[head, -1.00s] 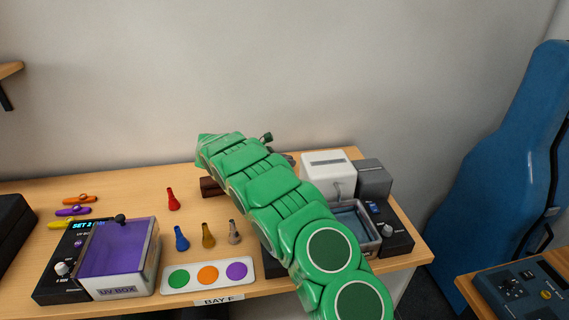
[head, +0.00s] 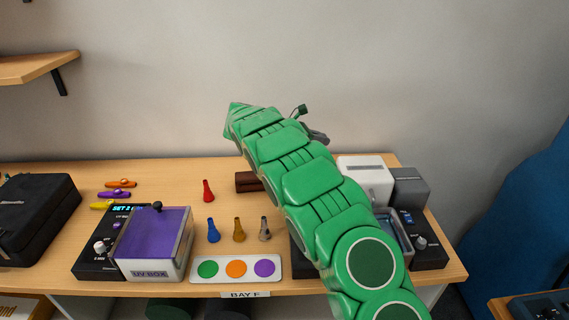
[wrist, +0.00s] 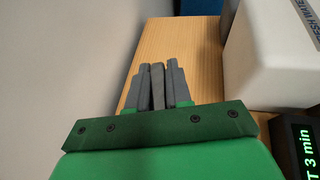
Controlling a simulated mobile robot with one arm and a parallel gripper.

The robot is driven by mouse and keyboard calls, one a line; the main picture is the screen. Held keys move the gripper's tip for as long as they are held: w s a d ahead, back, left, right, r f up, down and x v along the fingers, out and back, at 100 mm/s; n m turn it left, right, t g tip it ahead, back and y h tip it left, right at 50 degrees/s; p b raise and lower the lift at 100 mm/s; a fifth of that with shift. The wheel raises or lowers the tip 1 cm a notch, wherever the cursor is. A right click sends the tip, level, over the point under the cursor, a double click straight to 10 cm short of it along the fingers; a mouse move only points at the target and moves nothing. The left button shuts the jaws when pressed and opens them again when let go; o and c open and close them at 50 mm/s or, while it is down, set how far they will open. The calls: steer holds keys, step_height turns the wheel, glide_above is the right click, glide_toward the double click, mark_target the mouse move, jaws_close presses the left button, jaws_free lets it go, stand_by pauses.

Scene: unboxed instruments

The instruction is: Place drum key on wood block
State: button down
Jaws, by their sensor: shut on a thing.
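My gripper (wrist: 159,88) is shut on a narrow dark grey piece, taken to be the drum key (wrist: 158,84), upright between its two grey fingers in the wrist view. Only part of that piece shows. In the head view my green arm reaches over the right of the table and my gripper (head: 317,135) shows only partly behind it, raised near the wall. The wood block, a dark brown piece (head: 246,182), lies on the table left of my arm. Its right end is hidden by the arm.
A red piece (head: 208,190) and blue, brown and grey pieces (head: 238,229) stand near the block. A purple-lidded UV box (head: 155,240) and a colour-dot card (head: 192,275) are in front. A white box (head: 365,178) and grey box (head: 410,188) stand right.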

steer(key=s+a+r+n+t, duration=0.2)
steer(key=s+a+r+t, duration=0.15)
steer(key=a, duration=0.55)
steer(key=s+a+r+n+t+y, duration=0.15)
steer(key=s+a, duration=0.25)
steer(key=s, duration=0.5)
steer(key=s+a+r+n+t+y, duration=0.1)
steer(key=s+a+r+n+y, duration=0.2)
steer(key=s, duration=0.6)
glide_above(259, 179)
steer(key=shift+h, duration=0.35)
steer(key=shift+f, duration=6.55)
steer(key=shift+f, duration=0.1)
steer(key=c, duration=1)
jaws_free()
steer(key=shift+c, duration=0.2)
